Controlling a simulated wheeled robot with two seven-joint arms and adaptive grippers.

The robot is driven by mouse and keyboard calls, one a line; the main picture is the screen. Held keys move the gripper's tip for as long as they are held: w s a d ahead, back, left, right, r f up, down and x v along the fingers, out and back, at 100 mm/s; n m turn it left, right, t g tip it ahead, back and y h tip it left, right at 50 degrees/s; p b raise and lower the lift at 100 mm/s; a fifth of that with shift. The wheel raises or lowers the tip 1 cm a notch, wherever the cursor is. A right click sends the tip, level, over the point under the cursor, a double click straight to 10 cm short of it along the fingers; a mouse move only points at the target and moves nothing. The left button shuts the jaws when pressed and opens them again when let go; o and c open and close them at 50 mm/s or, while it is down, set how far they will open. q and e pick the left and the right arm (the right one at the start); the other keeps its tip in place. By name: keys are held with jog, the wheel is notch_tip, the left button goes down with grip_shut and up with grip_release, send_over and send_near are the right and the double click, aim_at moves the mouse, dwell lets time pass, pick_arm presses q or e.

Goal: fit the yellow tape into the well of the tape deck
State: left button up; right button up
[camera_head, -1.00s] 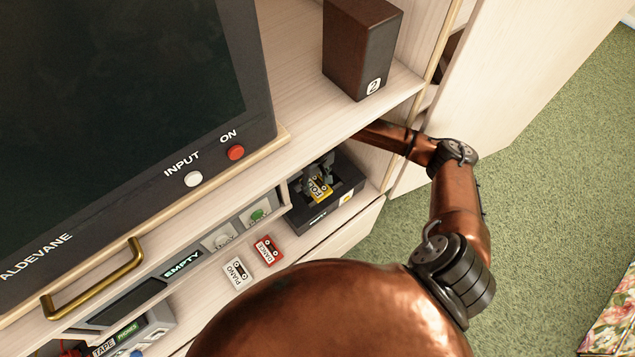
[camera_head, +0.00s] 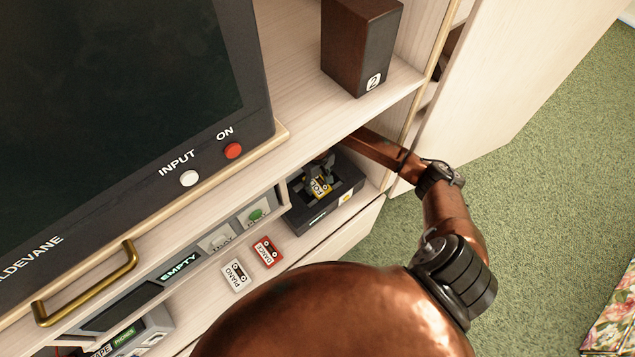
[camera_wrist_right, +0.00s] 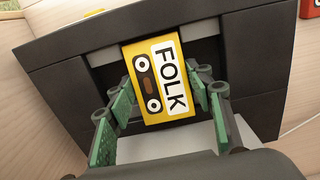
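The yellow tape (camera_head: 320,187), labelled FOLK, is over the dark tape deck (camera_head: 298,222) on the low shelf. My right gripper (camera_head: 322,172) reaches in under the upper shelf. My left gripper is not in view.
A red tape (camera_head: 267,251) and a white PIANO tape (camera_head: 236,275) lie left of the deck. A grey console (camera_head: 180,266) reads EMPTY. The upper shelf (camera_head: 345,115), holding a speaker (camera_head: 361,50), overhangs the deck. A cabinet door (camera_head: 520,75) stands at right.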

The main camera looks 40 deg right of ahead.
aim_at(318, 184)
jog(key=o, duration=0.3)
jog(key=shift+f, duration=0.25)
jog(key=shift+o, duration=0.4)
jog(key=shift+r, duration=0.15)
jog(key=shift+r, duration=0.1)
notch_tip(318, 184, up, 8)
jog(key=shift+f+p, duration=0.25)
jog(key=shift+p, duration=0.3)
jog(key=shift+f, duration=0.1)
